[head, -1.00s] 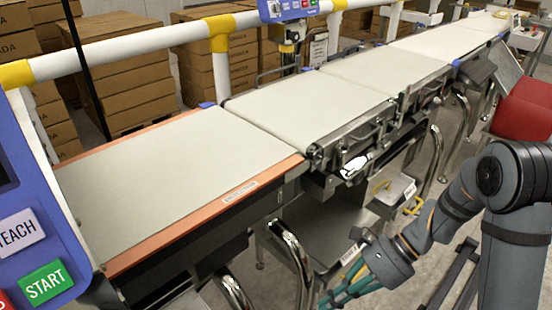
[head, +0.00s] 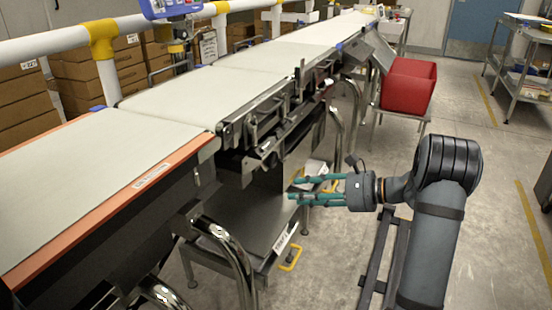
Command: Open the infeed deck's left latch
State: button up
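A pale belt deck with orange edges (head: 70,185) fills the left of the head view. A small label (head: 151,176) on its near edge is too small to read. To its right is a belt section (head: 180,95) with a dark metal side frame carrying bars, small handles and clamp-like fittings (head: 267,148). I cannot tell which fitting is the left latch, or whether it is open. My gripper (head: 294,188) has teal fingers pointing left, apart and empty. In the picture it is below and right of these fittings, touching nothing that I can see.
A lower shelf (head: 235,225) with yellow handles (head: 290,259) is under the belts, left of my gripper. Curved chrome legs (head: 225,260) stand in front. A red bin (head: 408,88) is at the back right.

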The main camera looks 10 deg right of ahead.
notch_tip(320, 180, up, 9)
jog(key=w+n+t+y, duration=0.2)
jog(key=n+t, duration=0.1)
jog(key=n, duration=0.4)
jog(key=b+x, duration=0.1)
jog(key=x, duration=0.9)
jog(key=shift+r, duration=0.3)
jog(key=shift+w+d, duration=0.1)
jog(key=shift+c, duration=0.8)
jog(key=c, duration=0.8)
jog(key=shift+r, duration=0.1)
grip_shut()
